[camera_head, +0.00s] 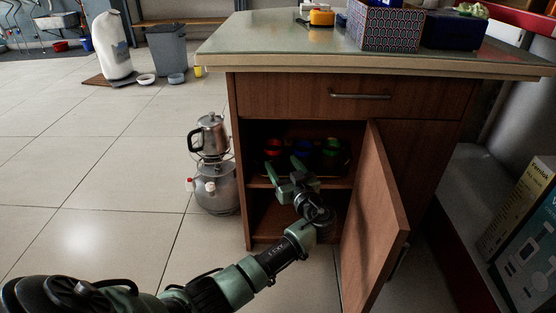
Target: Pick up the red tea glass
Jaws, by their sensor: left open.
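A red tea glass (272,146) stands at the left on the upper shelf inside the open cabinet, in shadow. A blue glass (303,147) and a green glass (333,147) stand to its right. My left gripper (285,164) is open and empty at the cabinet opening, with its fingers pointing inward, just in front of and below the red glass in the picture. The exact gap to the glass cannot be told. The lower parts of the glasses are dark or partly hidden. My right gripper is out of view.
The cabinet door (375,220) stands open to the right of my arm. The cabinet shelf (258,183) lies below the glasses. A metal teapot on an urn (213,187) stands on the floor left of the cabinet. The countertop (280,45) overhangs above.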

